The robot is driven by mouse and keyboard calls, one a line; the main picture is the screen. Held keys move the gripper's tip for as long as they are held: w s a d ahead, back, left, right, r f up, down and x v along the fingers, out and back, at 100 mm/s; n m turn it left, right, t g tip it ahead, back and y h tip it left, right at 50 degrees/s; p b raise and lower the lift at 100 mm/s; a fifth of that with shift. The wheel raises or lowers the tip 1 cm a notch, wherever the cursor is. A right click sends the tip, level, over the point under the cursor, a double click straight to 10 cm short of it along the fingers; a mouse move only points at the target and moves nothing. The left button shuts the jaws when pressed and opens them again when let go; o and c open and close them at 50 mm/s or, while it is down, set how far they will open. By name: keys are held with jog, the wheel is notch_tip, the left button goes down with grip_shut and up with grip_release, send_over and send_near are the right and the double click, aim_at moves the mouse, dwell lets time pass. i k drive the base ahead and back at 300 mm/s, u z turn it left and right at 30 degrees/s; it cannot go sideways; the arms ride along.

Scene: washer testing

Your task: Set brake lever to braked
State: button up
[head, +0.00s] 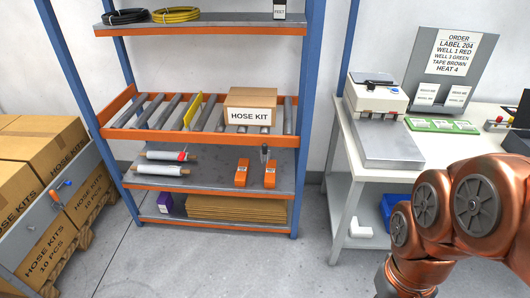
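A small lever (62,184) with blue and orange parts is at the far left, on the grey side panel (40,215) in front of the stacked hose kit cartons. It looks like the brake lever, but no marking beside it is readable and I cannot tell its setting. My copper-coloured arm fills the lower right. My gripper is out of view, so I cannot see whether it holds anything. Nothing visible touches the lever.
Hose kit cartons (43,134) stand on a wooden pallet at left. A blue-and-orange rack holds a hose kit box (250,110), rolls and flat cardboard. A white workbench (342,150) carrying a scale stands at right. Grey floor (190,262) is clear in front of the rack.

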aim_at(264, 147)
jog(key=u, duration=0.15)
jog(key=i, duration=1.55)
jog(key=u, duration=1.4)
jog(key=i, duration=0.35)
jog(key=u, duration=0.3)
